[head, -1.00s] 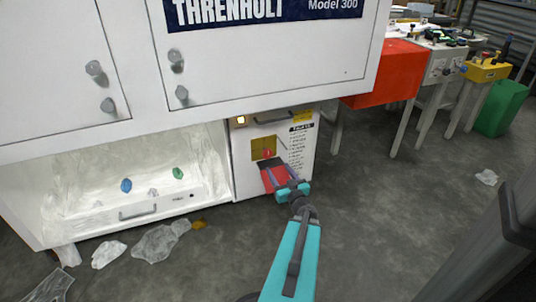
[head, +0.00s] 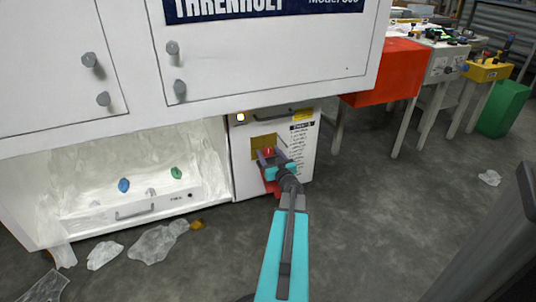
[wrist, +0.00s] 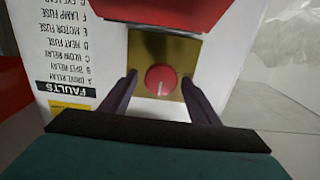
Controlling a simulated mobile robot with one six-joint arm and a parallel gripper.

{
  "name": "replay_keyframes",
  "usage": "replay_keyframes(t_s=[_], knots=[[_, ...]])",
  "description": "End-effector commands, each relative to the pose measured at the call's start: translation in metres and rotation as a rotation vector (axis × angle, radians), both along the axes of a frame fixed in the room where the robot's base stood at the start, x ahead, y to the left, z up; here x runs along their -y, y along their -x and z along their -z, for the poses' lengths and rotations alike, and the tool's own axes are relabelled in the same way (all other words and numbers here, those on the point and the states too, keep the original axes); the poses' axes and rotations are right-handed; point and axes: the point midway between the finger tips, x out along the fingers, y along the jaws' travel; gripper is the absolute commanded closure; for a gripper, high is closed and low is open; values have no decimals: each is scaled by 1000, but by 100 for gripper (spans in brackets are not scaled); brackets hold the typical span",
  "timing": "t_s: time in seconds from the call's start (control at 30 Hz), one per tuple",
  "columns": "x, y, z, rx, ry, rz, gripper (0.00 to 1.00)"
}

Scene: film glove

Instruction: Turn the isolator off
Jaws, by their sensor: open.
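The isolator is a round red knob (head: 268,150) on a square brass-yellow plate (head: 262,140) on the front of a white panel. The wrist view, where the panel's lettering is upside down, shows the knob (wrist: 161,80) with a short pale mark near its lower edge in the picture. My gripper (head: 271,156) is open in front of the knob. In the wrist view its two dark fingers (wrist: 158,80) stand left and right of the knob, with gaps on both sides. I cannot tell whether the tips reach around it.
A red flap (wrist: 172,12) adjoins the plate, below it in the head view. A printed faults list (wrist: 68,50) is beside it. The white cabinet (head: 270,60) overhangs the panel. A lit amber lamp (head: 241,118) shows upper left.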

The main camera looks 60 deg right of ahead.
Motion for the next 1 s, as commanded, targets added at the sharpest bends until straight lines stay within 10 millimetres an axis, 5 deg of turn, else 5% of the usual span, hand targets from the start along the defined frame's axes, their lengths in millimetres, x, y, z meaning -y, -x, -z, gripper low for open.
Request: replay_keyframes(t_s=[0.53, 0.8, 1.0], knots=[[8, -12, -1, 0, 1, -1, 44], [8, -12, -1, -1, 1, 0, 83], [10, -11, -1, -4, 5, 2, 84]])
